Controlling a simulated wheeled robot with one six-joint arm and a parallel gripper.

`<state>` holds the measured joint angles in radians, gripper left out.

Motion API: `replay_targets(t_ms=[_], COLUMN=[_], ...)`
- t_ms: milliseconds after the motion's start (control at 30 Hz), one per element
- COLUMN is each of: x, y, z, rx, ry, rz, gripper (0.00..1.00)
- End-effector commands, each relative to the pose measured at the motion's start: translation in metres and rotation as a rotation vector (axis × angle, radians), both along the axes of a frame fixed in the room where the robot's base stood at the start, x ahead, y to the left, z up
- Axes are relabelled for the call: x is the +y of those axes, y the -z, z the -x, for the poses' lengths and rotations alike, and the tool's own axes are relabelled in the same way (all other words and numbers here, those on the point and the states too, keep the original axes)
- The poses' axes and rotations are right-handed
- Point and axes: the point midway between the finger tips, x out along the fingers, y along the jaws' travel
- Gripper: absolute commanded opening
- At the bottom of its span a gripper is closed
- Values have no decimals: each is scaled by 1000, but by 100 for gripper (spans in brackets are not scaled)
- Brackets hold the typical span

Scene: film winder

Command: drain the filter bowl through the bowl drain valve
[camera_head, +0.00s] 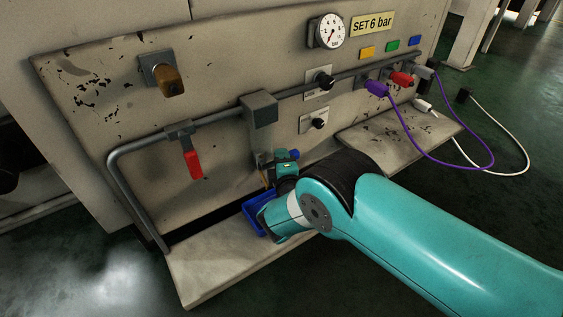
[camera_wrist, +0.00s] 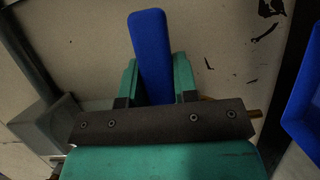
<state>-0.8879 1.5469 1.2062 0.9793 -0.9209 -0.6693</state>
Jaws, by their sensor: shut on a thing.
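The filter unit has a grey block (camera_head: 260,108) on the pipe, and its lower part is partly hidden behind my gripper (camera_head: 286,162). In the wrist view, my gripper's teal fingers (camera_wrist: 156,80) are closed on both sides of a flat blue lever (camera_wrist: 150,45), which appears to be the bowl drain valve handle. The lever sticks out past the fingertips, and its blue end also shows in the head view (camera_head: 294,154). A brass stub (camera_wrist: 255,113) shows beside the gripper. A blue tray (camera_head: 251,220) sits on the shelf below, partly hidden by my arm.
A red lever (camera_head: 192,163) and an amber knob (camera_head: 172,82) are on the panel at left. A gauge (camera_head: 330,31) and black knobs (camera_head: 323,79) are at right. Purple (camera_head: 377,88) and red connectors (camera_head: 401,78) are further right.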

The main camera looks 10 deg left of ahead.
Motion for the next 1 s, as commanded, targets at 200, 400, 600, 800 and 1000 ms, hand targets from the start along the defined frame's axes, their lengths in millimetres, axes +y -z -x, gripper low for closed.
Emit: replay_targets(t_ms=[200,400,600,800,1000], x=[-2,-2,-2,-1,0], y=[-1,-1,-2,-2,-2], z=[0,-1,-1,0,0], rx=[-26,-31,-32,-30,-29], ry=[3,4,4,2,0], rz=[31,37,38,36,33], gripper=[0,0,0,53,53])
